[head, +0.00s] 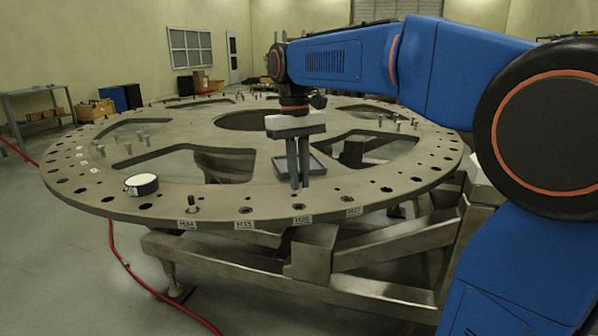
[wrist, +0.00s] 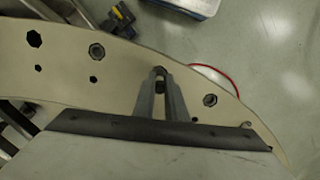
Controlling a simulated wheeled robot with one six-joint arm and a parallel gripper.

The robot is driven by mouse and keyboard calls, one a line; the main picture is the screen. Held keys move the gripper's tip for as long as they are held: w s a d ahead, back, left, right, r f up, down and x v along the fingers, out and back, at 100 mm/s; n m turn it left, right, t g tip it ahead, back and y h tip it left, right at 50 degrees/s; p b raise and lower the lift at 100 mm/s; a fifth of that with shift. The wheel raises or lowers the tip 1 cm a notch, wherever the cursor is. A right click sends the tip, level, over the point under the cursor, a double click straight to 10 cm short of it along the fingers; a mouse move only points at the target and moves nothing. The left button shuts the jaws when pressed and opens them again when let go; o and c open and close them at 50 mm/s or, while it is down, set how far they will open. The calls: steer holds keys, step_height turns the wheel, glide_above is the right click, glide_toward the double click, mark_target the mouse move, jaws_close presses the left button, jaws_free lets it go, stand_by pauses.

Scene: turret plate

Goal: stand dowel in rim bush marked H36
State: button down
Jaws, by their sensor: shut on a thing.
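In the wrist view the fingertips (wrist: 159,73) close on a small dark piece, seemingly the dowel (wrist: 160,87), over the rim. The dowel is mostly hidden by the fingers, so I cannot tell whether its lower end is in the bush.
A white-topped round tin (head: 141,184) sits on the rim to the left. Several upright pins stand farther back, around large cutouts. A red cable (head: 130,265) lies on the floor.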

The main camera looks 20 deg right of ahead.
steer(key=shift+f, duration=2.4)
steer(key=shift+f, duration=0.1)
steer(key=c, duration=1.7)
jaws_free()
steer(key=r, duration=0.5)
steer(key=w+r, duration=0.1)
steer(key=r, duration=0.5)
steer(key=w+r, duration=0.1)
steer(key=r, duration=0.5)
steer(key=shift+a+r, duration=0.15)
